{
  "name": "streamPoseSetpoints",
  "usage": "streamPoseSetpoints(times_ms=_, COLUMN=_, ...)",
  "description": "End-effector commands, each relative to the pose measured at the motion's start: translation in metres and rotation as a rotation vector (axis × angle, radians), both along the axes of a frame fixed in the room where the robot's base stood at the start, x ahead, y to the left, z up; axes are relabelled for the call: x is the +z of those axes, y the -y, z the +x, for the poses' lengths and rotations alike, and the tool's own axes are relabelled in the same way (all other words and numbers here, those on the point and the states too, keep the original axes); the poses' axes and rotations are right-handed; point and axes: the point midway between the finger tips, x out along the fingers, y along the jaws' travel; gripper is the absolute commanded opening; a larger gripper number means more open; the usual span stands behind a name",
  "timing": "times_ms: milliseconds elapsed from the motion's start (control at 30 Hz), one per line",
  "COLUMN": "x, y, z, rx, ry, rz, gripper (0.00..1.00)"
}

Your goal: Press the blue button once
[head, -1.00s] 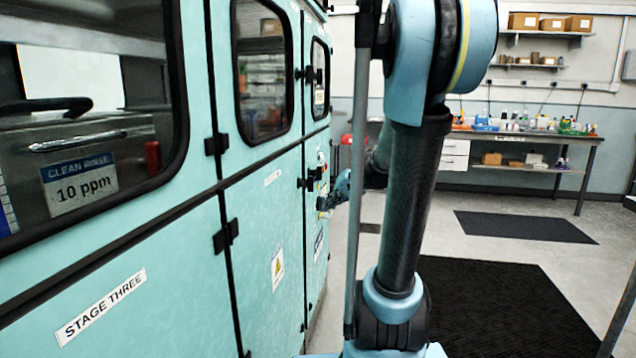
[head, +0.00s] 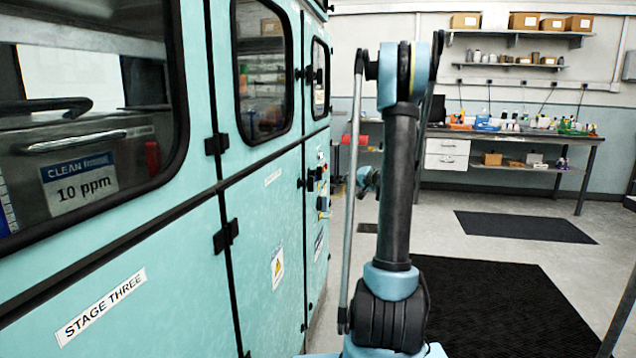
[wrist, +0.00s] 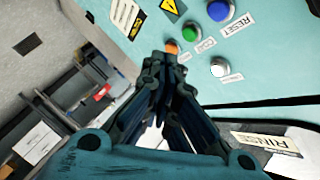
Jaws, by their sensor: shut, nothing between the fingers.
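The blue button (wrist: 220,10) is at the top of the wrist view on the teal panel (wrist: 262,65), beside a label reading RESET. A green button (wrist: 190,33), a white button (wrist: 220,68) and an orange one (wrist: 171,47) are on the same panel. My gripper (wrist: 165,65) is shut and empty. In the wrist view its tips lie below and left of the blue button, overlapping the picture near the orange one, with no visible contact on blue.
Teal cabinets (head: 265,190) with windows and black latches line the left. A workbench (head: 510,135) with bottles stands at the back right. Dark mats (head: 520,226) lie on the open floor to the right.

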Motion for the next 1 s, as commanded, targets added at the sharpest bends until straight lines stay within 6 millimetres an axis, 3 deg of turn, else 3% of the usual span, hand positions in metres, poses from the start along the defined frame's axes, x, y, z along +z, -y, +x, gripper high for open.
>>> streamPoseSetpoints(times_ms=467, x=0.000, y=-0.001, z=0.002, rx=-0.003, ry=0.003, rz=0.003, gripper=0.00)
streamPoseSetpoints(times_ms=1000, x=0.000, y=-0.056, z=0.020, rx=-0.001, ry=0.002, rz=0.003, gripper=0.00)
